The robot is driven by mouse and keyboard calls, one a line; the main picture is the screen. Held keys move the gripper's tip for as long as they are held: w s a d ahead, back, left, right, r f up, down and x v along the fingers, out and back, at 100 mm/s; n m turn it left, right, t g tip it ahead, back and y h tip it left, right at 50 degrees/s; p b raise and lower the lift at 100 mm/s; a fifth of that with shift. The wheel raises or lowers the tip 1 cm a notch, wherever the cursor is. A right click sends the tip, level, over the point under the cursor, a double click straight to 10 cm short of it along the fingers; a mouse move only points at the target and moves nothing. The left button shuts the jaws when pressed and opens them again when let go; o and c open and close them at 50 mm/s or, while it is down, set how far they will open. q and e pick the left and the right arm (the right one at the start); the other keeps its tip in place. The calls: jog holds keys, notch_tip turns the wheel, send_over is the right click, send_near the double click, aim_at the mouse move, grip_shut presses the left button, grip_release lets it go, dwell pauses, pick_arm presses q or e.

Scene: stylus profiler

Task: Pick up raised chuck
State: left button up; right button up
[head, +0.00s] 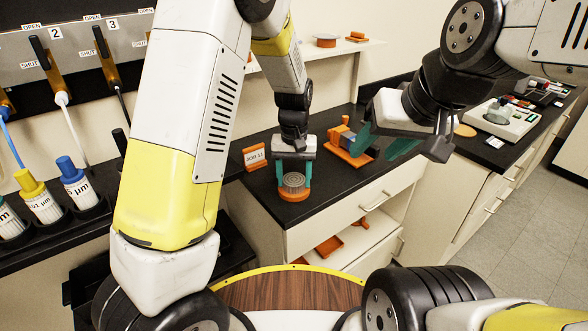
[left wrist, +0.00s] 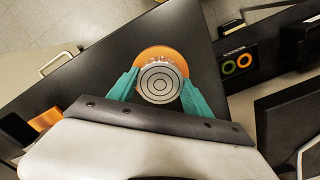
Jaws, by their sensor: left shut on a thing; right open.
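The raised chuck (head: 292,181) is a grey ribbed disc with an orange base, near the front corner of the black counter. In the left wrist view the chuck (left wrist: 160,82) shows concentric rings on top and a wider orange disc (left wrist: 150,54) under it. My left gripper (head: 294,178) points down with its teal fingers on either side of the chuck, shut on it. The fingers also show in the left wrist view (left wrist: 160,90). I cannot tell whether the chuck is clear of the orange disc. My right gripper (head: 385,143) is open and empty, above the counter to the right.
An orange sign (head: 254,157) stands left of the chuck. An orange holder with a grey-blue block (head: 350,147) sits behind to the right. An instrument (head: 501,118) stands on the right counter. Bottles (head: 75,182) and valves line the left.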

aim_at(294, 179)
pick_arm(q)
jog(key=shift+c, duration=0.6)
jog(key=shift+r, duration=0.15)
notch_tip(294, 179, up, 4)
jog(key=shift+f, duration=0.25)
jog(key=s+r, duration=0.1)
jog(key=s, duration=1.5)
jog(key=shift+a+r, duration=0.15)
jog(key=shift+a, duration=0.3)
jog(key=o, duration=0.9)
grip_shut()
